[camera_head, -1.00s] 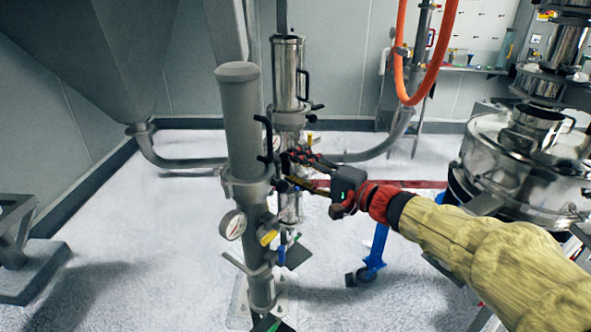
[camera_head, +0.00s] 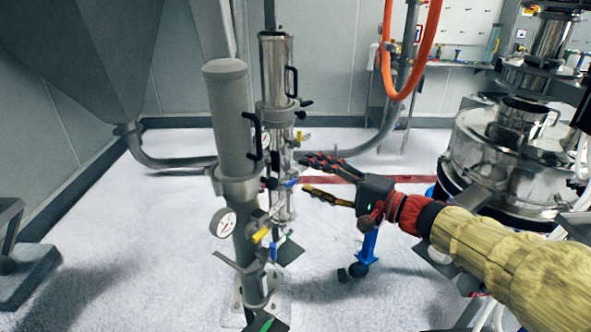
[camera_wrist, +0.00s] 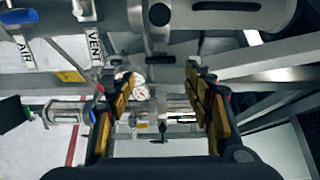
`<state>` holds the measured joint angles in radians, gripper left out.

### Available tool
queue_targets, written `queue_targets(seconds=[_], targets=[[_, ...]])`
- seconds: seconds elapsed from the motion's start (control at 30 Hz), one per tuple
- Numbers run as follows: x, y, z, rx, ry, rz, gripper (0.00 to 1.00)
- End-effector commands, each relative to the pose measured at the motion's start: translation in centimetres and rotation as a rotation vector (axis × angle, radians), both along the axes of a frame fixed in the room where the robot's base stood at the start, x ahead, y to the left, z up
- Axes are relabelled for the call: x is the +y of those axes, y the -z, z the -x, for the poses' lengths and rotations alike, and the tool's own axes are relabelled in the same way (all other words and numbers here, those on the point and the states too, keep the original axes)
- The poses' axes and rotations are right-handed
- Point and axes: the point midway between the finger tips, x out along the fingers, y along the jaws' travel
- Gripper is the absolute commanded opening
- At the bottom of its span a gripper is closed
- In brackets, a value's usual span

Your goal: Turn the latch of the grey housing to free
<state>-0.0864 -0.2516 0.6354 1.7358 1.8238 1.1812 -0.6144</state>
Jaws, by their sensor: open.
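The grey housing (camera_head: 228,112) is an upright cylinder on a grey post, left of centre in the head view. A black handle (camera_head: 252,135) is on its right side. A small dark knob (camera_head: 269,183) is at the collar below; I cannot tell for certain which part is the latch or how it is turned. My gripper (camera_head: 302,174) is right of the collar, fingers pointing left, open and empty, with a gap to the housing. In the wrist view my gripper (camera_wrist: 163,95) has its fingers wide apart, with nothing gripped. Grey cylindrical metalwork crosses the top of that view.
A shiny metal cylinder (camera_head: 277,70) stands just behind the housing. A pressure gauge (camera_head: 223,223), a yellow valve handle (camera_head: 260,235) and a blue one (camera_head: 273,252) are below the collar. A steel sifter (camera_head: 505,150) is at right. Open floor lies at left.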

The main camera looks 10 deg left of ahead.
Motion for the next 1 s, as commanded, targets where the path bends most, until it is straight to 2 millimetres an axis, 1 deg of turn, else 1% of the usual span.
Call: queue_targets(seconds=[0.03, 0.1, 0.2, 0.3, 0.67, 0.77, 0.83, 0.87, 0.97, 1.0], targets=[[-1.0, 0.0, 0.3, 0.000, 0.004, 0.001, 0.52], [-1.9, 0.0, 0.7, 0.000, 0.004, 0.000, 0.52], [-2.9, 0.1, 1.1, 0.000, 0.002, 0.001, 0.52], [-3.5, 0.1, 1.4, 0.001, 0.001, 0.001, 0.52], [-3.7, 0.1, 1.5, 0.003, 0.000, 0.000, 0.52], [-3.7, 0.2, 1.3, 0.034, 0.005, -0.008, 0.52], [-3.7, 1.7, 1.6, 0.088, -0.002, 0.027, 0.52], [-3.6, 2.9, 2.0, 0.114, -0.010, 0.053, 0.52], [-3.8, 7.4, 4.2, 0.208, -0.043, 0.175, 0.52], [-4.1, 9.1, 5.5, 0.240, -0.059, 0.238, 0.52]])
